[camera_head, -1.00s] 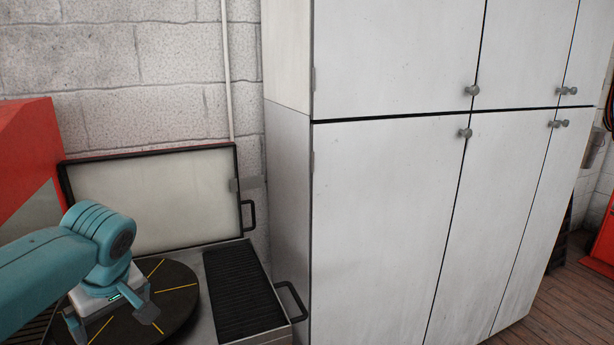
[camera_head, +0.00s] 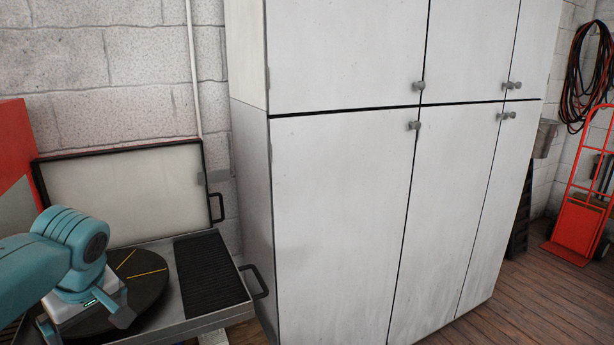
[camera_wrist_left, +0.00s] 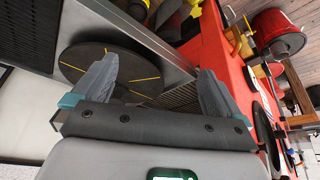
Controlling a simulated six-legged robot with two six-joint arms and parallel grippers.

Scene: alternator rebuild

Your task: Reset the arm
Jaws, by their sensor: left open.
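My teal left arm comes in from the left in the head view. Its gripper (camera_head: 86,322) is open over a dark round turntable (camera_head: 146,278) with yellow lines. In the left wrist view the two grey fingers of the left gripper (camera_wrist_left: 158,70) are apart with nothing held between them. The turntable shows there beyond the left finger (camera_wrist_left: 90,57). Whether the fingers touch it cannot be told. My right gripper is in neither view.
The turntable sits in an open metal case with a raised lid (camera_head: 120,195) and black ribbed pad (camera_head: 208,275). A tall white cabinet (camera_head: 340,210) stands to its right. A red hand truck (camera_head: 580,225) stands far right. Wooden floor (camera_head: 530,310) before it is clear.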

